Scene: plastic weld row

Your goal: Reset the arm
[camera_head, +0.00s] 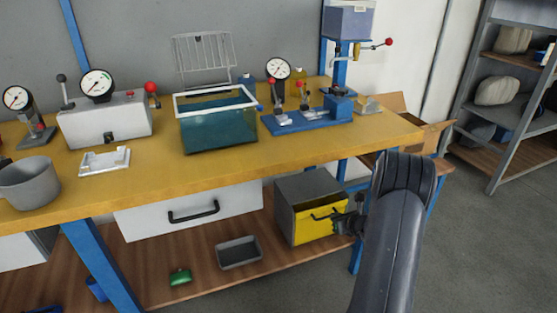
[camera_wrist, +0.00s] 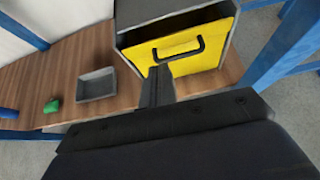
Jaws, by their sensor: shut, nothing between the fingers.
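My arm rises at the right of the head view and bends over in front of the bench. My gripper (camera_head: 345,223) is at its end, in front of the grey cabinet with the yellow drawer (camera_head: 316,221). In the wrist view my gripper (camera_wrist: 158,75) is shut and empty, its tips just below the drawer's black handle (camera_wrist: 180,50). Whether the tips touch the drawer front cannot be told.
The yellow bench top (camera_head: 230,165) holds a water tank (camera_head: 217,120), gauges and a blue fixture (camera_head: 305,118). The wooden lower shelf (camera_head: 205,262) holds a grey tray (camera_head: 238,252) and a green object (camera_head: 180,277). Blue legs flank the cabinet. Floor (camera_head: 480,250) at right is clear.

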